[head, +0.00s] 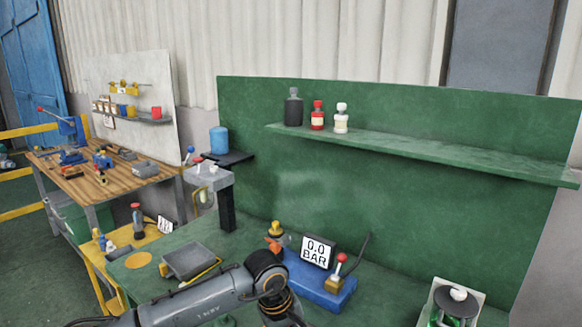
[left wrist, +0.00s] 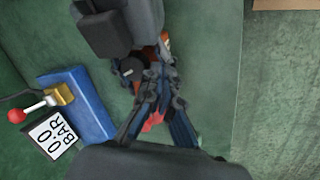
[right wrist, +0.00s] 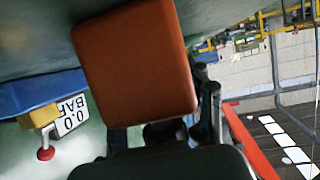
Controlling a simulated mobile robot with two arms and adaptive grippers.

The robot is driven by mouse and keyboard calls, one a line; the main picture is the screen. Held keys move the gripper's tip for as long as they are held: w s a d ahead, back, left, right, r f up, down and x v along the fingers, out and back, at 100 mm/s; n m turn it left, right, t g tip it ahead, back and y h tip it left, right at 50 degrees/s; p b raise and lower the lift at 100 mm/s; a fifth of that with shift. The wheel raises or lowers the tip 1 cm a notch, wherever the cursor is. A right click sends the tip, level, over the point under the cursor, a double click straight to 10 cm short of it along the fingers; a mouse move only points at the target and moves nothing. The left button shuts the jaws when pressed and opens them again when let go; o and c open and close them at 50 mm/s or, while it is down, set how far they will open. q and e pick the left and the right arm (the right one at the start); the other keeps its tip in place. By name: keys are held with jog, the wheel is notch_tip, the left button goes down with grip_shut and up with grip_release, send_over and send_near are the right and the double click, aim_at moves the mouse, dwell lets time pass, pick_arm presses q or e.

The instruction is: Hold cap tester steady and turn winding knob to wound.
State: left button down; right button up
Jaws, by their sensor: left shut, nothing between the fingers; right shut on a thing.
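A small block with a flat orange-brown face (right wrist: 138,62) fills the middle of the right wrist view. My right gripper (right wrist: 162,132) is shut on it; the face hides most of the fingertips. I cannot tell from its face whether it is the cap tester. In the left wrist view my left gripper (left wrist: 157,75) is shut and empty. Its tips are close to a dark round part (left wrist: 131,68) and a bit of orange (left wrist: 166,41), under a dark grey body. I cannot tell whether the round part is the winding knob, nor its setting. The head view shows neither gripper clearly.
A blue fixture (head: 318,283) with a 0.0 BAR display (head: 317,252) and red-ball lever (head: 341,258) stands on the green bench. A grey tray (head: 190,261) lies to its left. A white-and-green device (head: 457,303) stands front right. Bottles (head: 317,116) stand on the shelf.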

pick_arm(q)
jog(key=shift+w+d, duration=0.2)
jog(key=shift+d, duration=0.05)
dwell(0.3)
jog(key=shift+w+a, duration=0.2)
jog(key=shift+w, duration=0.45)
dwell(0.6)
jog(key=shift+a, duration=0.2)
notch_tip(320, 180, up, 6)
jog(key=shift+s+a, duration=0.15)
jog(key=shift+a, duration=0.15)
dwell(0.4)
notch_tip(320, 180, down, 6)
jog(key=s, duration=0.1)
jog(key=shift+s+d, duration=0.2)
jog(key=shift+d, duration=0.2)
dwell(0.4)
